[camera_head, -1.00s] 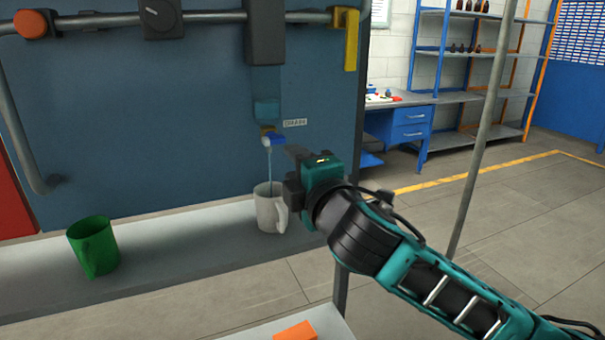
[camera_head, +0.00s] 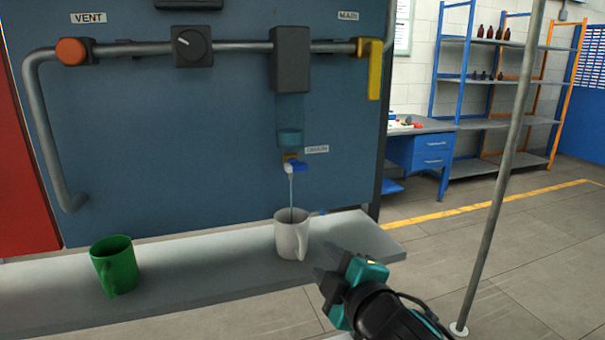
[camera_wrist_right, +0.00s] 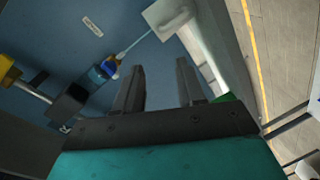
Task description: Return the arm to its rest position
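My right gripper (camera_head: 326,268) is empty, to the right of and a little below the white mug (camera_head: 291,236) in the head view. In the right wrist view its two fingers (camera_wrist_right: 160,88) stand apart with nothing between them. The white mug stands upright on the grey ledge (camera_head: 210,280), under the drain tap with a blue handle (camera_head: 296,167). A thin stream runs from the tap into the mug. The tap (camera_wrist_right: 109,67) and the white mug (camera_wrist_right: 168,16) also show in the right wrist view. My left gripper is not in view.
A green mug (camera_head: 115,266) stands on the ledge to the left. The blue panel (camera_head: 180,150) carries a pipe, an orange knob (camera_head: 72,51), a black dial (camera_head: 193,46) and a yellow lever (camera_head: 375,70). A thin grey pole (camera_head: 505,160) stands at right. Open floor lies behind it.

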